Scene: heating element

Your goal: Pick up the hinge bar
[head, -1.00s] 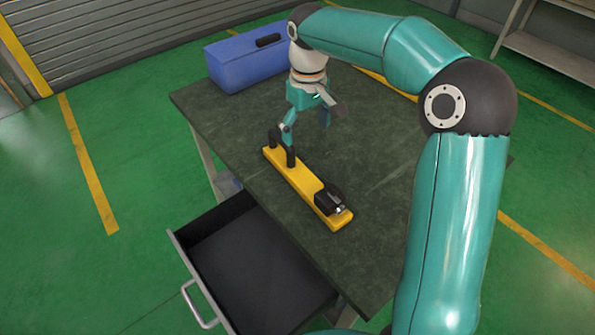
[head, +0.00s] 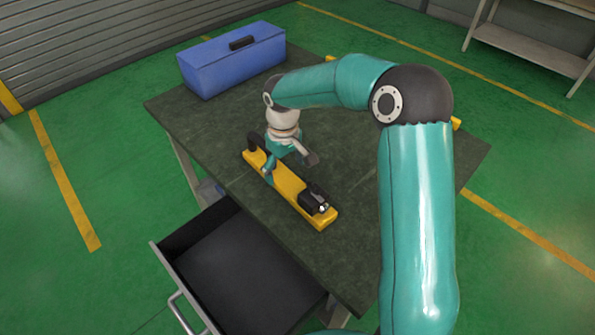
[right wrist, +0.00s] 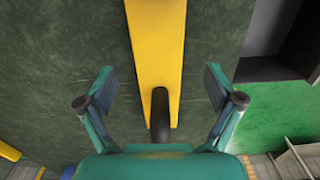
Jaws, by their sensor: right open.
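The hinge bar (head: 289,192) is a long yellow bar lying on the dark table. It has a black upright piece at its far end and a black block (head: 316,198) at its near end. My right gripper (head: 288,166) is open, low over the far half of the bar. In the right wrist view the bar (right wrist: 157,45) runs between the open fingers (right wrist: 160,87), one on each side, with clear gaps. A black post (right wrist: 159,112) on the bar shows close to the palm. My left gripper is not in view.
A blue toolbox (head: 232,68) stands at the table's far left corner. An open, empty drawer (head: 240,270) sticks out from the near side of the table (head: 400,180). A small yellow object (head: 455,123) shows at the right edge. A shelf (head: 525,48) stands at the back right.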

